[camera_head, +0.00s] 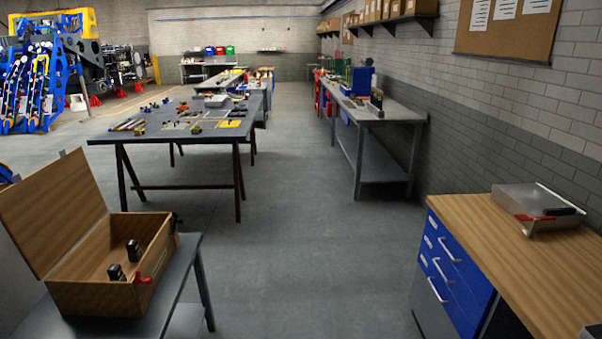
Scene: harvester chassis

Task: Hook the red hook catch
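A small red part (143,280), which may be the red hook catch, sits at the front right rim of an open wooden box (88,297) at the lower left. It is too small to tell its exact shape or whether it is hooked. The box's lid (52,209) stands tilted up and back. Another red part (535,218) lies along the front of a flat metal case (538,202) on the right bench; I cannot tell whether it is a catch. My gripper is not in view.
Two black items stand inside the box, which rests on a grey table (183,275). A wood-topped bench with blue drawers (455,262) is at the right. A dark worktable (112,137) with tools stands farther back. Open floor (310,230) lies between them.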

